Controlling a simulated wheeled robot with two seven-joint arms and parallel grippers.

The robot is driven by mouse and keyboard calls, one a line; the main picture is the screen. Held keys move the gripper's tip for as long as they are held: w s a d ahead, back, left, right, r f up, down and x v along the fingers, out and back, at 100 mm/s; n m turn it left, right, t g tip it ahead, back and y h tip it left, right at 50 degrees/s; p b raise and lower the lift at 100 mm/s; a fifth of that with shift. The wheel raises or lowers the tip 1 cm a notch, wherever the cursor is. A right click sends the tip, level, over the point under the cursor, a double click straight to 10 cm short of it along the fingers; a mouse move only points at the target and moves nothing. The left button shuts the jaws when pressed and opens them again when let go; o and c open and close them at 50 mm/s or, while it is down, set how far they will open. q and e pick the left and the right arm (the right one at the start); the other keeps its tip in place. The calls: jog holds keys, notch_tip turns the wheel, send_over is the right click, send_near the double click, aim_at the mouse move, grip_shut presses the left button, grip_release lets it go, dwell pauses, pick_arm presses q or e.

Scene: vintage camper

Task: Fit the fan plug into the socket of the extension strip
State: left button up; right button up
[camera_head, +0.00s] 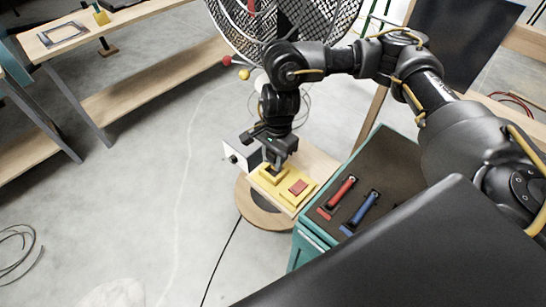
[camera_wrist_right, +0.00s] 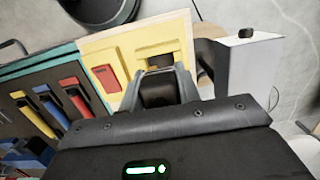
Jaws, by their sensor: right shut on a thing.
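The yellow extension strip (camera_head: 279,199) lies on a pale wooden board, with a red rectangular part (camera_head: 298,187) on it. It also shows in the right wrist view (camera_wrist_right: 126,48), where the red part is left of a dark recess (camera_wrist_right: 161,60). My right gripper (camera_head: 276,167) points down over the strip's far left end. Its fingers (camera_wrist_right: 160,85) are closed around a dark thing (camera_wrist_right: 158,95) beside the recess, likely the fan plug. The fingers hide most of it, and I cannot tell whether it is in the socket. My left gripper is not in view.
A white box (camera_head: 240,156) stands just left of the gripper. The teal cabinet (camera_head: 309,246) at right holds red and blue handled tools (camera_head: 341,193). A large caged fan (camera_head: 232,22) stands behind. A round wooden base (camera_head: 258,214) is under the board.

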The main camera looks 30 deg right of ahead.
jog(key=shift+f+b, duration=1.1)
jog(key=shift+f, duration=0.15)
jog(key=o, duration=1.2)
jog(key=shift+c, duration=0.2)
jog(key=r, duration=0.3)
jog(key=d+r+b, duration=0.1)
jog(key=r, duration=0.6)
jog(key=shift+w+d+r, duration=0.15)
jog(key=shift+w+r, duration=0.05)
jog(key=shift+r, duration=0.2)
jog(key=shift+f, duration=0.1)
